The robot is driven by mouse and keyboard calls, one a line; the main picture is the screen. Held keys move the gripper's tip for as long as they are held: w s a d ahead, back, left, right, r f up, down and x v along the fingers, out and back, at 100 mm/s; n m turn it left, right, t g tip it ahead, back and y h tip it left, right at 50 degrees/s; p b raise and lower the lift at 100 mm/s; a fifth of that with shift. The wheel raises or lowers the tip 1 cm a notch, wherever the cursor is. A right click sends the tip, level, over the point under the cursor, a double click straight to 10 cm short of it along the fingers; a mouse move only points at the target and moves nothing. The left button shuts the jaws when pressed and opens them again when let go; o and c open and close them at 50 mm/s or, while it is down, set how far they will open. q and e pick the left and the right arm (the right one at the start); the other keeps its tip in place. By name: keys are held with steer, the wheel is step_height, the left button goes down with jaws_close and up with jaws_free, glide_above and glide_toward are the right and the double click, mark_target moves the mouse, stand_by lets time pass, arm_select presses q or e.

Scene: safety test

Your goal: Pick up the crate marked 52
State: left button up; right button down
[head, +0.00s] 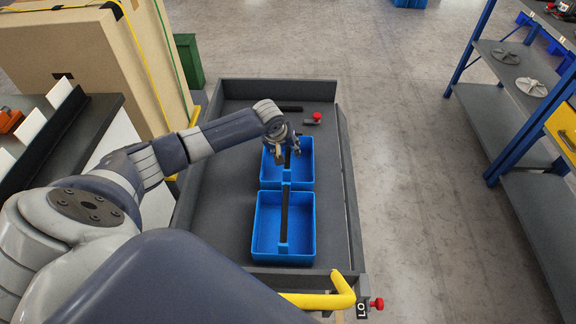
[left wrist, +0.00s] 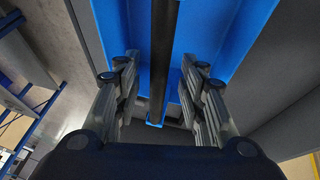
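Two open blue crates lie in line inside a dark grey tray-like cart: a far one (head: 303,173) and a near one (head: 267,232). A black bar (head: 285,215) runs lengthwise across them. I cannot read the number 52 on either crate. My left gripper (head: 287,154) is over the far crate and hides part of it. In the left wrist view my left gripper (left wrist: 158,62) is open, its fingers on either side of the black bar (left wrist: 163,50), with blue crate wall (left wrist: 218,40) beyond them. Whether the fingers touch anything is unclear. My right gripper is out of view.
The grey cart (head: 228,215) has raised side walls and a yellow handle (head: 340,296) at its near end. A small red-topped item (head: 317,117) lies beyond the far crate. Cardboard boxes (head: 95,60) stand left, a blue-framed shelf (head: 520,110) right; floor between is clear.

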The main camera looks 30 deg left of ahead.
arm_select(q)
jaws_close()
